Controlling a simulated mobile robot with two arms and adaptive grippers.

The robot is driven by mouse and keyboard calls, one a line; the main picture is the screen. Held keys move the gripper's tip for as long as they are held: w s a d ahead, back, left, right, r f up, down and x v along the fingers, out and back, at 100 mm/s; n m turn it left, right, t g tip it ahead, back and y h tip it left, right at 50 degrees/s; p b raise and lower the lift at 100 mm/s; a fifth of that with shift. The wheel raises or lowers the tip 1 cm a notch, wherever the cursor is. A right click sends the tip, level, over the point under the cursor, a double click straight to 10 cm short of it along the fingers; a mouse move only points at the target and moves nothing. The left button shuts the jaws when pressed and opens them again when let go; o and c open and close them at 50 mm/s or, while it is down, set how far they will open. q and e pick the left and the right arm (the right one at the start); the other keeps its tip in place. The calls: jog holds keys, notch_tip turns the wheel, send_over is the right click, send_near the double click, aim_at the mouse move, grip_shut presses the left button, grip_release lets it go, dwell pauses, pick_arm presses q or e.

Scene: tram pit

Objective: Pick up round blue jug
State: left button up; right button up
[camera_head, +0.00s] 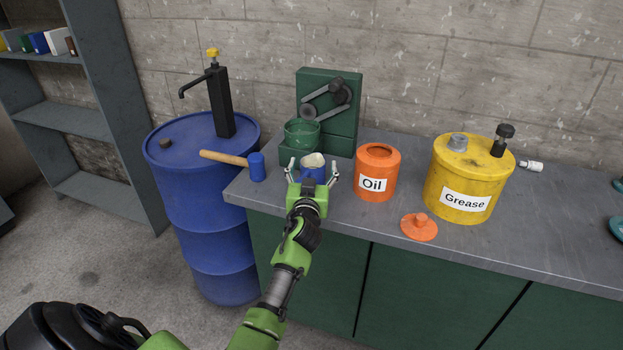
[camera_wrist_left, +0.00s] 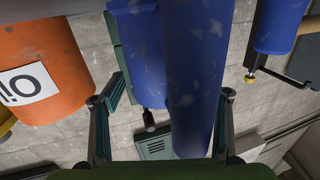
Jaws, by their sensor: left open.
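The round blue jug (camera_head: 313,171) stands on the grey worktop, with pale contents at its open top. My left gripper (camera_head: 312,176) is open, with one finger on either side of the jug. In the left wrist view, which looks upside down, the jug's blue body (camera_wrist_left: 143,60) and a long blue part close to the camera, probably its handle (camera_wrist_left: 205,75), lie between the open fingers. I cannot tell whether the fingers touch the jug. My right gripper is not in view.
A green cup (camera_head: 302,134) on a green machine (camera_head: 343,140) stands close behind the jug. A blue hammer (camera_head: 257,167) is to the left, an orange oil can (camera_head: 376,164) to the right. Farther right are an orange lid (camera_head: 419,228) and a yellow grease can (camera_head: 462,178).

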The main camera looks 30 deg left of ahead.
pick_arm(q)
jog(key=c, duration=1.4)
jog(key=shift+r, duration=0.1)
jog(key=shift+c, duration=0.5)
